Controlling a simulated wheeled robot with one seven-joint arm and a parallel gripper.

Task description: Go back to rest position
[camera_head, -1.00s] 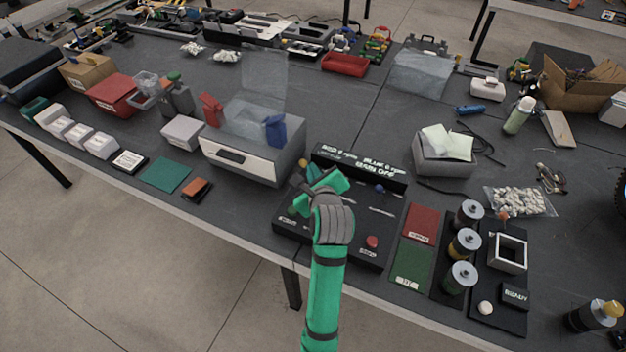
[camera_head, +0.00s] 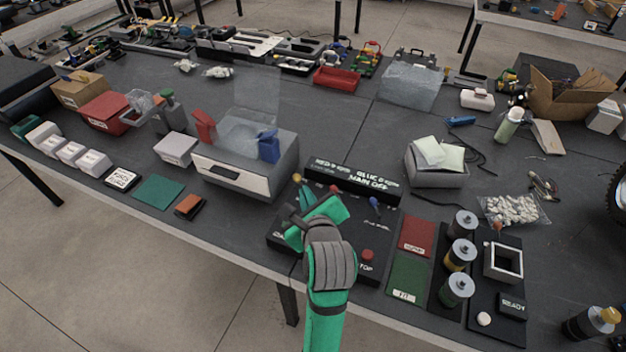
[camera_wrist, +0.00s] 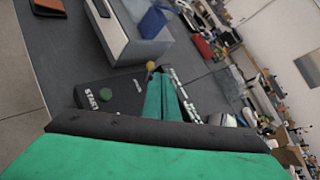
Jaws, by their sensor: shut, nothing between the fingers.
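My green gripper (camera_head: 312,212) shows in the head view above the left part of the black control panel (camera_head: 379,275). Its fingers are together with nothing between them, and they point up and to the left. My gripper and wrist hide part of the panel in the head view. A red button (camera_head: 368,254) and a blue-topped lever (camera_head: 375,203) stay visible to the right of my gripper.
A white and grey box (camera_head: 240,175) with a drawer front stands left of the panel. Open floor lies in front.

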